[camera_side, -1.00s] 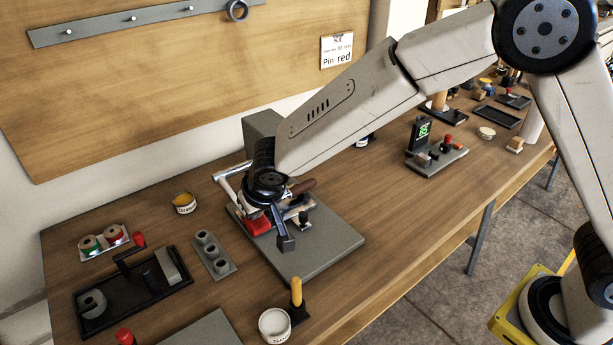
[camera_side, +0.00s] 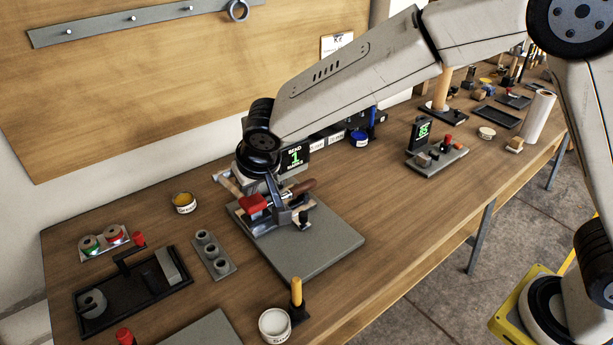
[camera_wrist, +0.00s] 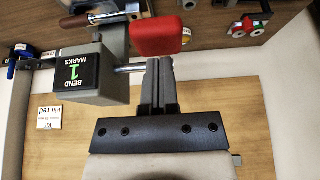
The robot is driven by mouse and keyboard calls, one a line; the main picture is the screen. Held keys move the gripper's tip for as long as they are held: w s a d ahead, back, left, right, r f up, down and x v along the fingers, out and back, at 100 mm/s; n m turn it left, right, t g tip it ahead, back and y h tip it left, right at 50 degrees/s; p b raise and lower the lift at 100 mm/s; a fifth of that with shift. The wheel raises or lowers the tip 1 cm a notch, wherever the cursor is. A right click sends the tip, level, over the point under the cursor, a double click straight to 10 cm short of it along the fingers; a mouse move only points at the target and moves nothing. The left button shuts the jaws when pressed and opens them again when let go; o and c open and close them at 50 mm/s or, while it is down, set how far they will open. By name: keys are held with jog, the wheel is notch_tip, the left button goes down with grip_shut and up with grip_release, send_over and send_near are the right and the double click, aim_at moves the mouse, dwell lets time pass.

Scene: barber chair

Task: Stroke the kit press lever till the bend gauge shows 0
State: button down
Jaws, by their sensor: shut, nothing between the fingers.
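The press stands on a grey base plate (camera_side: 325,243). Its bend gauge (camera_side: 295,157) reads 1 in green; the wrist view shows the same gauge (camera_wrist: 77,76) with "BEND 1 MARKS". The lever's red pad (camera_side: 253,203) is raised above the plate; the red pad also shows in the wrist view (camera_wrist: 156,36), at the end of a metal rod. My gripper (camera_side: 273,197) is shut and empty, its fingertips close by the pad; in the wrist view the shut fingers (camera_wrist: 158,64) end at the pad's edge. I cannot tell whether they touch it.
A brown handle (camera_side: 302,188) sticks out on the press beside my gripper. A grey block with cups (camera_side: 211,254) and a black tray (camera_side: 130,290) lie left. A white tin (camera_side: 275,325) and a yellow-handled tool (camera_side: 296,292) stand in front. The plate's front right is bare.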

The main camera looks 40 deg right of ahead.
jog(key=shift+r, duration=0.15)
jog(key=shift+w+r, duration=0.3)
jog(key=shift+r, duration=0.6)
jog(key=shift+w+r, duration=0.3)
jog(key=shift+r, duration=0.65)
jog(key=shift+w+r, duration=0.3)
jog(key=shift+r, duration=0.6)
jog(key=shift+d, duration=0.1)
jog(key=shift+s+d+f, duration=0.1)
jog(key=shift+d, duration=0.25)
jog(key=s+d+f+g, duration=0.1)
jog(key=s+d+f, duration=0.4)
jog(key=s+d, duration=0.5)
jog(key=s+d+f+g, duration=0.1)
jog(key=s+d+f, duration=0.4)
jog(key=s+d, duration=0.6)
jog(key=shift+s+d+f+g, duration=0.15)
jog(key=shift+s+d+g, duration=0.15)
jog(key=shift+d, duration=0.75)
jog(key=shift+w, duration=0.1)
